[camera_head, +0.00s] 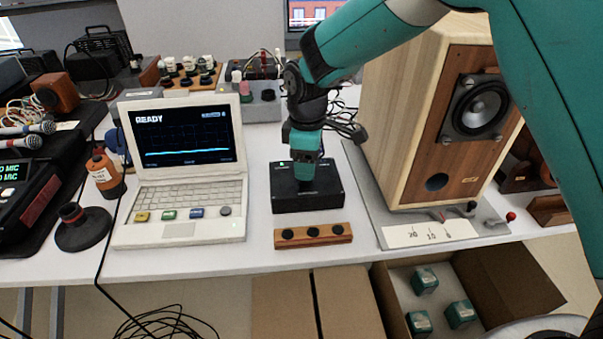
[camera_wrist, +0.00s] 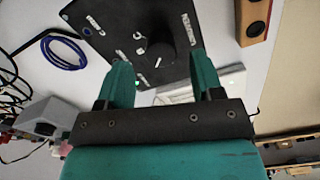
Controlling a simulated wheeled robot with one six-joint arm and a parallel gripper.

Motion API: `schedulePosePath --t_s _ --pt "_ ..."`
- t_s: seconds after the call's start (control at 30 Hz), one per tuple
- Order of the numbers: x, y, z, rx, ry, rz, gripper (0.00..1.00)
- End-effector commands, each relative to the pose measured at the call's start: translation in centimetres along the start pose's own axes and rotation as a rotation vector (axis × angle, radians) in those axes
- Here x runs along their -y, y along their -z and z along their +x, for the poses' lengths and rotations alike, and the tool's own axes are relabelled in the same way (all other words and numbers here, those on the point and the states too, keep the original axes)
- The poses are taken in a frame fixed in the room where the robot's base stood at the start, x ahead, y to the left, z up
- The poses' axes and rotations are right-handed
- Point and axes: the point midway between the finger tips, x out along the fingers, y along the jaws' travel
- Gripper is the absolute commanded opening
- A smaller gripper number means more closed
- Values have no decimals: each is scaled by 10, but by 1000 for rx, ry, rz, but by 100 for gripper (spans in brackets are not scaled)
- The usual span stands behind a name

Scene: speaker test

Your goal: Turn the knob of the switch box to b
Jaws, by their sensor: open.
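The black switch box (camera_head: 323,199) stands on the table right of the laptop, with a small green light at its top left. My gripper (camera_head: 306,181) points down over its top and hides the knob in the head view. In the wrist view, the box (camera_wrist: 110,14) shows a round black knob (camera_wrist: 162,45) with a short white mark on it.
A laptop (camera_head: 187,190) reading READY stands left of the box. A wooden strip with three black knobs (camera_head: 313,235) lies in front. A large wooden speaker (camera_head: 405,110) on a grey board stands close on the right. A coiled blue cable (camera_wrist: 62,50) lies near the box.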

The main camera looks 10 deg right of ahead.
Motion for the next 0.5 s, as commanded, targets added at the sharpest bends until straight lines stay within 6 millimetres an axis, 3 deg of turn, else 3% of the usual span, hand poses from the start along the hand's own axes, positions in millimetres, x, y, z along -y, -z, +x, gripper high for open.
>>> schedulePosePath --t_s 0.2,0.5 --pt "1 1 28 1 1 -3 60" --pt "1 2 35 0 0 -4 60"
